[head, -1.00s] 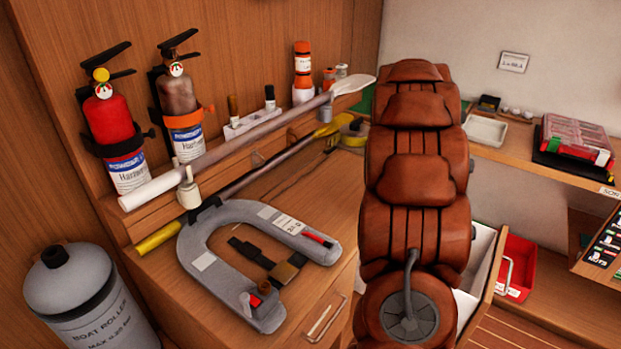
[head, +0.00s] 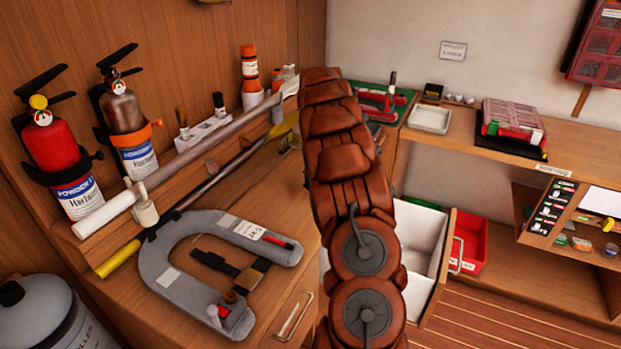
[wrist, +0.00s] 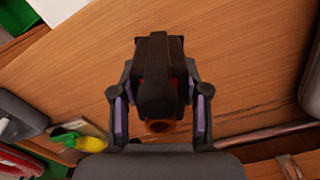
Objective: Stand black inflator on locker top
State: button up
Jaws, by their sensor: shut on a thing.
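My gripper (wrist: 160,85) is shut on a black object, which I take to be the black inflator (wrist: 155,65). It has a black body and a brownish-orange round end facing the wrist camera. A finger is on each side of it. Wood shows behind it in the wrist view; I cannot tell whether they touch. In the head view my own arm hides the gripper and the inflator. The wooden locker top (head: 283,195) is at left centre, with a grey horseshoe buoy (head: 180,285) lying on it.
A paddle (head: 180,165) lies along the back of the locker. Red (head: 62,160) and dark (head: 125,120) extinguishers hang on the left wall. An open white drawer (head: 420,250) and a red bin (head: 468,245) are right of my arm. A white tray (head: 430,119) sits on the back shelf.

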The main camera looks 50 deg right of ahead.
jog(key=shift+w+d+f+p, duration=0.1)
jog(key=shift+w+d+p, duration=0.1)
jog(key=shift+w, duration=0.55)
jog(key=shift+w+d+f+p, duration=0.1)
jog(key=shift+w+d+p, duration=0.1)
jog(key=shift+w, duration=0.55)
jog(key=shift+f+p, duration=0.8)
jog(key=shift+f, duration=0.9)
jog(key=shift+f, duration=0.15)
jog(key=o, duration=1.3)
notch_tip(320, 180, up, 12)
jog(key=b, duration=0.3)
